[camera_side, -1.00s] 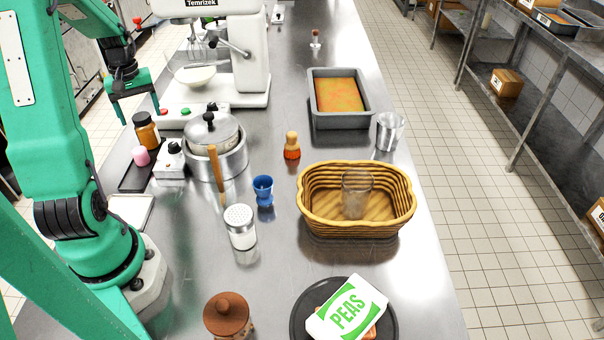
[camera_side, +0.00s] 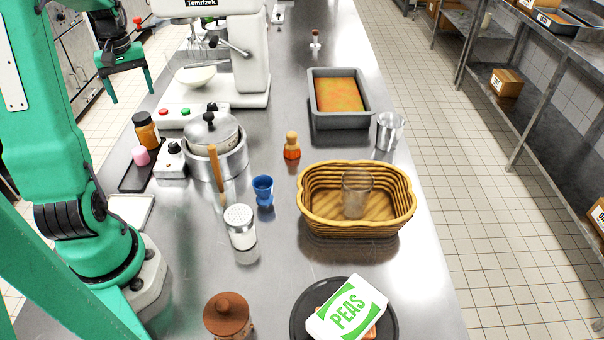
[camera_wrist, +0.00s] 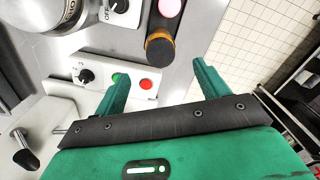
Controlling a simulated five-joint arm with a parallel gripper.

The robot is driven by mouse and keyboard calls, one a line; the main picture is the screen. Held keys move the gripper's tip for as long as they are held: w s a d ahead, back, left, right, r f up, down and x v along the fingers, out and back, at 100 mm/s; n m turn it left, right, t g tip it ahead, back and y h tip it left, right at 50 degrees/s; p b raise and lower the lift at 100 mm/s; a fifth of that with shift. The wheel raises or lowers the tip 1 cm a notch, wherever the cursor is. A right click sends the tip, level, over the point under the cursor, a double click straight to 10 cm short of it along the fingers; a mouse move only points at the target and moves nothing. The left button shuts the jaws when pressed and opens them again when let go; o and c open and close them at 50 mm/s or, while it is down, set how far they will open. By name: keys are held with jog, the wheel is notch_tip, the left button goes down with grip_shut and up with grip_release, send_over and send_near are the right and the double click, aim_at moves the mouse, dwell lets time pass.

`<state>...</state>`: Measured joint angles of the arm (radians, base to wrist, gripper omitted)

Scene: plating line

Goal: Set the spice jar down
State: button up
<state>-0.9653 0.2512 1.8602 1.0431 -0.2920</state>
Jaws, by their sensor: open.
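The spice jar (camera_side: 146,130), amber with a black lid, stands upright on a narrow dark tray (camera_side: 128,182) at the left edge of the steel counter in the side view. My gripper (camera_side: 132,96) is open and empty, up and slightly left of the jar, apart from it. In the wrist view the jar (camera_wrist: 160,48) shows lid-on beyond the gap between my two open fingers (camera_wrist: 161,68). Nothing is held.
A pink item (camera_side: 140,156) stands beside the jar on the tray. A white control box (camera_side: 171,160), a steel pot (camera_side: 218,160) and a white mixer (camera_side: 232,70) are close by on the right. The wicker basket (camera_side: 310,215) is farther right.

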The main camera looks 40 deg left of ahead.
jog(key=w+d+r+m+t, duration=0.1)
jog(key=d+r+m, duration=0.2)
jog(key=d, duration=0.5)
jog(key=w+d+r+m+t+y, duration=0.1)
jog(key=d+r+m, duration=0.2)
jog(key=d, duration=0.6)
jog(key=w+d+r+m+t, duration=0.2)
jog(key=d+r+m, duration=0.1)
jog(key=d, duration=0.5)
jog(key=s+d+m+t, duration=0.1)
jog(key=s+d+m, duration=0.4)
jog(key=d, duration=0.4)
jog(key=shift+s+d+t+h, duration=0.15)
jog(key=shift+t+h, duration=0.25)
